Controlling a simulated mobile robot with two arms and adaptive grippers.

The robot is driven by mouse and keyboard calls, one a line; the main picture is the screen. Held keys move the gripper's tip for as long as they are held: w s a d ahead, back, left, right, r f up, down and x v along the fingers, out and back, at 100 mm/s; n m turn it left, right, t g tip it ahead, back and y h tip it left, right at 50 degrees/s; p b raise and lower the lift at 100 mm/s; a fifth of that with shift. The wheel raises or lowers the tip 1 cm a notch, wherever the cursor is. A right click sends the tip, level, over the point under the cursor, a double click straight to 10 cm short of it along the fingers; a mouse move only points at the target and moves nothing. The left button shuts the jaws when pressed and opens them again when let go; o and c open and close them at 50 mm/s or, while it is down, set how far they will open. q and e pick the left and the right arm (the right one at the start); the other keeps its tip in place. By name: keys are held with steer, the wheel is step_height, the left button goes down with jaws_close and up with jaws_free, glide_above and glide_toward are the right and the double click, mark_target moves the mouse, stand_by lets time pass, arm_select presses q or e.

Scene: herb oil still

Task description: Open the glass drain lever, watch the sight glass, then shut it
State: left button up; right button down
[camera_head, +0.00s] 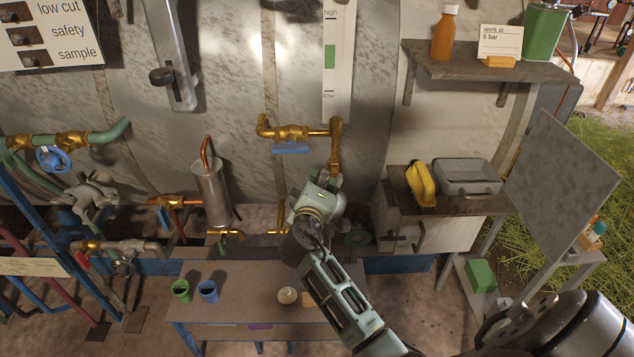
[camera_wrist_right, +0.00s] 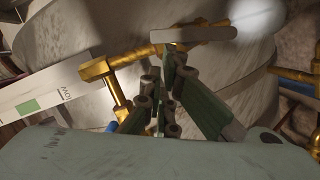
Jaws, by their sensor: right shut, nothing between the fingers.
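The sight glass (camera_head: 329,82) is a white upright strip marked high and low, with a green band. A brass pipe (camera_head: 310,132) runs at its lower end, with a blue lever (camera_head: 290,148) lying level under it. My right gripper (camera_head: 330,182) is shut and empty beside the downward brass pipe. In the right wrist view, its fingers (camera_wrist_right: 172,80) point toward a pale grey bar-shaped handle (camera_wrist_right: 195,35) on the brass pipe. I cannot tell whether they touch it. No label shows which handle is the glass drain lever. My left gripper is out of view.
A bench (camera_head: 245,295) with a green cup (camera_head: 181,290), a blue cup (camera_head: 208,291) and a pale bowl (camera_head: 287,295) stands below. A shelf (camera_head: 465,65) and a cabinet (camera_head: 440,238) flank the right. Pipes and valves crowd the left.

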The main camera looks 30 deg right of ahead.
steer(key=s+d+m+y+p, duration=0.2)
steer(key=d+m, duration=0.3)
steer(key=m, duration=0.4)
steer(key=shift+s+d+r+m+t+y+p, duration=0.15)
steer(key=shift+s+r+m+t+y+p, duration=0.2)
steer(key=shift+s+y, duration=0.35)
stand_by(0.6)
steer(key=shift+d+f, duration=0.2)
steer(key=shift+d, duration=0.05)
stand_by(0.4)
stand_by(0.3)
